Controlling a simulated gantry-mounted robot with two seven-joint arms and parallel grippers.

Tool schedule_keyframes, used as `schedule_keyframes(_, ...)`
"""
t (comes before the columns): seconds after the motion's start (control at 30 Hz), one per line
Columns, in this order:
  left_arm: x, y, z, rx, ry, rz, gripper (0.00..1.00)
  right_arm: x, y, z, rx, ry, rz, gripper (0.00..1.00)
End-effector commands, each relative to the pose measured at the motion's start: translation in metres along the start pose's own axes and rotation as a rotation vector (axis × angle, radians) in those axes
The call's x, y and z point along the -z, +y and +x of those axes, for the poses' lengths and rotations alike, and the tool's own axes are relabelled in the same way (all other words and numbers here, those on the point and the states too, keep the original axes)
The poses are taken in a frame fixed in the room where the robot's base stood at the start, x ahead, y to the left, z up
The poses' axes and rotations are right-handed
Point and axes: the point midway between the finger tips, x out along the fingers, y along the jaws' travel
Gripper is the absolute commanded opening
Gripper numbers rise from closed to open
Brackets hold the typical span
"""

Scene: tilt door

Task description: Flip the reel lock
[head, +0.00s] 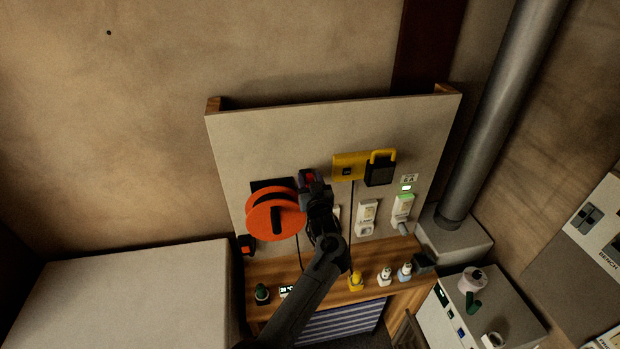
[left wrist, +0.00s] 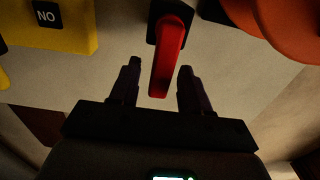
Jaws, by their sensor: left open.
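The orange reel (head: 275,215) is mounted on the pale upright panel; its edge also shows at the upper right of the left wrist view (left wrist: 290,25). Beside it is a red lever (left wrist: 168,60) on a dark mount, which I take to be the reel lock; in the head view a bit of red (head: 308,176) shows there, partly hidden by my gripper. My left gripper (head: 316,188) is at the panel, right of the reel. In the left wrist view its two fingers (left wrist: 158,72) are apart, with the lever between them and gaps on both sides. My right gripper is out of view.
A yellow box (head: 346,165) with a dark padlock-like piece (head: 380,172) is right of my gripper. White devices (head: 367,217) hang lower on the panel (head: 290,130). Several small bottles stand on the wooden shelf (head: 325,290) below. A pipe (head: 490,110) rises at the right.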

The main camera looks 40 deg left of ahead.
Motion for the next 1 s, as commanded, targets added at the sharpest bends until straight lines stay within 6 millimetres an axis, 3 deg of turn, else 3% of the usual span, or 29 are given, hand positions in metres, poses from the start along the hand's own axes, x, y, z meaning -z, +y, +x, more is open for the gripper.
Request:
schedule_keyframes(0.33,0.0003,-0.0004,0.0021,0.0,0.0,0.0,0.47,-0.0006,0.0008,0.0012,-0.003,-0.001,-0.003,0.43)
schedule_keyframes(0.63,0.0002,-0.0003,0.0019,0.0,0.0,0.0,0.01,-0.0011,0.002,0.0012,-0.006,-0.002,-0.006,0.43)
schedule_keyframes(1.0,0.0008,0.0022,0.0019,-0.001,0.0,0.047,0.0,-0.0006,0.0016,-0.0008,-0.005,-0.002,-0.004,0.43)
